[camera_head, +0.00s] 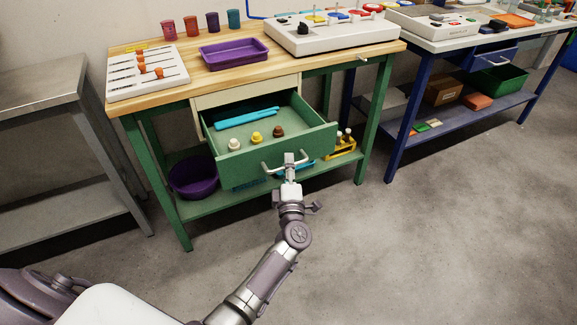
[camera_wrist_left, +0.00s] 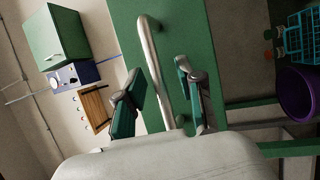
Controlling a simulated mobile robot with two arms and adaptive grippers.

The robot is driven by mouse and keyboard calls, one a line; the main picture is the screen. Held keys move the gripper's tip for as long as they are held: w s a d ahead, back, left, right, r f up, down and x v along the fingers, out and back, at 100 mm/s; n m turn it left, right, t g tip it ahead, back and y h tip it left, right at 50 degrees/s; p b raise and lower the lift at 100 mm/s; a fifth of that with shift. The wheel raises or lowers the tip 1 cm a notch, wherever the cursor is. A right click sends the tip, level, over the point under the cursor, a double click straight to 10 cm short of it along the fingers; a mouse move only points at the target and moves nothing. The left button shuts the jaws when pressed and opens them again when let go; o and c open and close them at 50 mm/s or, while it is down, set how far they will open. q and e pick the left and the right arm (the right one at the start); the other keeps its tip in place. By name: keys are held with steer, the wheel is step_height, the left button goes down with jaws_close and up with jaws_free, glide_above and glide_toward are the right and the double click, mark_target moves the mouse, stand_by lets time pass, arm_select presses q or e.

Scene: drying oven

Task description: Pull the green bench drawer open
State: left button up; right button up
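The green bench drawer (camera_head: 245,168) is pulled out of the green-legged bench, its interior visible in the head view. It holds blue tools (camera_head: 246,118) and white, yellow and brown small pieces (camera_head: 256,136). Its pale bar handle (camera_head: 271,168) is on the front. My left gripper (camera_head: 290,162) is at the handle's right part. In the left wrist view its two fingers (camera_wrist_left: 163,88) stand apart on either side of the handle bar (camera_wrist_left: 152,50), with gaps visible, so it looks open around the bar. My right gripper is in neither view.
The wooden benchtop (camera_head: 185,81) carries a purple tray (camera_head: 234,54), a white rack and cups. A purple bowl (camera_head: 194,177) and yellow holder (camera_head: 342,148) sit on the lower shelf. A grey metal table (camera_head: 45,80) stands left, a blue-legged bench right. The front floor is clear.

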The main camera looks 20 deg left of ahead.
arm_select(q)
steer(key=v, duration=1.2)
steer(key=shift+f, duration=0.15)
